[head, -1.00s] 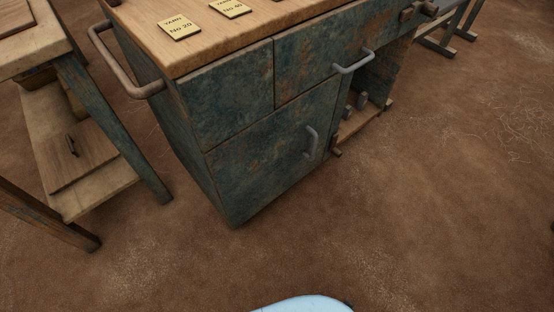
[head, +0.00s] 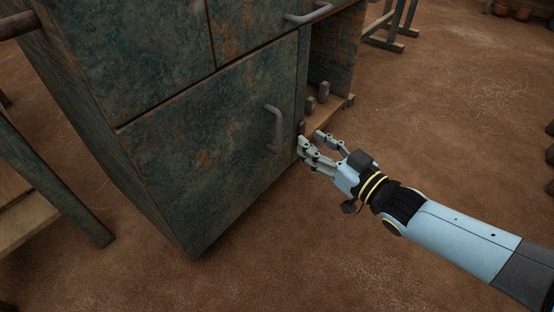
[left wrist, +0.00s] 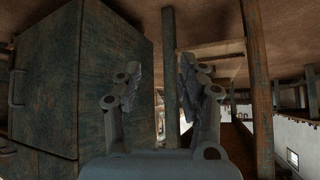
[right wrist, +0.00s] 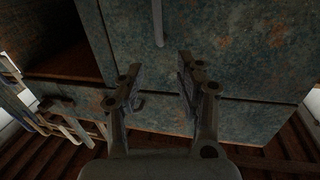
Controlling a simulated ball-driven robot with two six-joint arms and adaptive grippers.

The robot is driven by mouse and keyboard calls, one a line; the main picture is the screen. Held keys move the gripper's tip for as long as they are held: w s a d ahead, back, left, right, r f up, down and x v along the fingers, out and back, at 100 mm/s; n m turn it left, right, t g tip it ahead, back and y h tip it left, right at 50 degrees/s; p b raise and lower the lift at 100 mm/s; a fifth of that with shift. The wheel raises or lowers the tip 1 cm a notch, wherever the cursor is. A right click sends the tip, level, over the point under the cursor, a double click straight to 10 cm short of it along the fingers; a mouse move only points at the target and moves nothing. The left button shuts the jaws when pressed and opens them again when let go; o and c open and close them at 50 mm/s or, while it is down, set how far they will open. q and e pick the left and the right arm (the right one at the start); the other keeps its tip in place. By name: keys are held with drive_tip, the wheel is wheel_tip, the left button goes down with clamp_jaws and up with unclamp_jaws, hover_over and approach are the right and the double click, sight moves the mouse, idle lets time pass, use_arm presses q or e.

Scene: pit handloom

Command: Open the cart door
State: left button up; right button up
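The cart door (head: 215,155) is the lower, weathered blue-green panel of the cart. It looks shut, flush with the front. Its grey upright bar handle (head: 275,130) sits near the door's right edge. My right gripper (head: 311,139) is open and empty, just to the right of the handle and apart from it. In the right wrist view the open fingers (right wrist: 158,70) face the door front, and a grey upright bar (right wrist: 157,22), likely the handle, shows beyond them. My left gripper (left wrist: 158,75) is open and empty in the left wrist view; the head view does not show it.
A drawer handle (head: 308,14) juts out above the door. An open shelf bay (head: 330,112) lies right of the door. A wooden table leg (head: 62,190) stands close at left. The earth floor (head: 290,260) before the door is clear.

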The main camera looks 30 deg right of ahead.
drive_tip(key=b, duration=0.4)
approach(280, 133)
use_arm(q)
drive_tip(key=s+d+f+t+b, duration=0.1)
drive_tip(key=s+f+t+b, duration=0.2)
drive_tip(key=s+f, duration=0.35)
use_arm(e)
drive_tip(key=shift+n, duration=0.3)
drive_tip(key=w, duration=0.5)
drive_tip(key=w+a, duration=0.1)
drive_tip(key=w, duration=0.2)
drive_tip(key=shift+a+f, duration=0.1)
drive_tip(key=shift+f, duration=0.15)
drive_tip(key=shift+w+a+r+b, duration=0.1)
drive_tip(key=shift+w+b, duration=0.15)
drive_tip(key=shift+w, duration=0.3)
drive_tip(key=shift+w+a+r+b, duration=0.1)
drive_tip(key=shift+w+b, duration=0.15)
drive_tip(key=shift+w, duration=0.35)
use_arm(q)
drive_tip(key=w+r+t+h, duration=0.1)
drive_tip(key=w+r+t, duration=0.2)
drive_tip(key=w+r, duration=0.2)
drive_tip(key=shift+w+d+m, duration=0.25)
drive_tip(key=shift+w+m, duration=0.15)
drive_tip(key=shift+w, duration=0.2)
use_arm(e)
drive_tip(key=shift+w, duration=0.15)
clamp_jaws()
